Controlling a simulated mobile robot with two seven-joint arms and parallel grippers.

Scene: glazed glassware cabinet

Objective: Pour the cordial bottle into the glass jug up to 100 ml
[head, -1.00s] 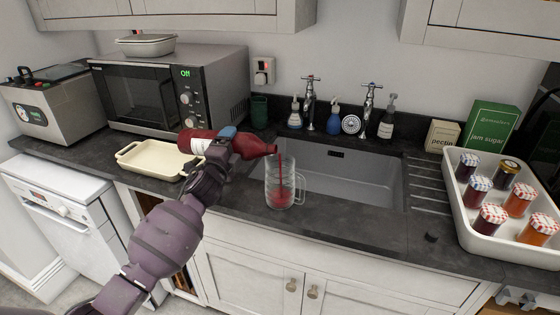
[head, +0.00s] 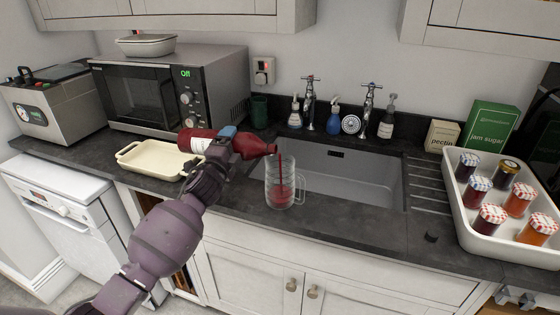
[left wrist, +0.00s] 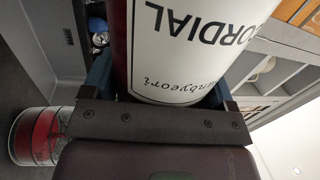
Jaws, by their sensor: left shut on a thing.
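The red cordial bottle (head: 250,147) lies tilted on its side in the head view, its neck pointing right over the glass jug. My left gripper (head: 228,136) is shut around the bottle's body. The bottle's label (left wrist: 195,45) fills the middle of the left wrist view. A thin red stream falls from the bottle's mouth into the glass jug (head: 281,172). The jug stands upright on the counter before the sink and holds red liquid in its lower part. It also shows in the left wrist view (left wrist: 36,137). The jug's marks are too small to read in the head view.
The sink (head: 350,180) lies behind and right of the jug. A cream dish (head: 150,158) sits left, before the microwave (head: 160,90). A white tray (head: 470,235) with several jars stands at the right. Taps and soap bottles line the back.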

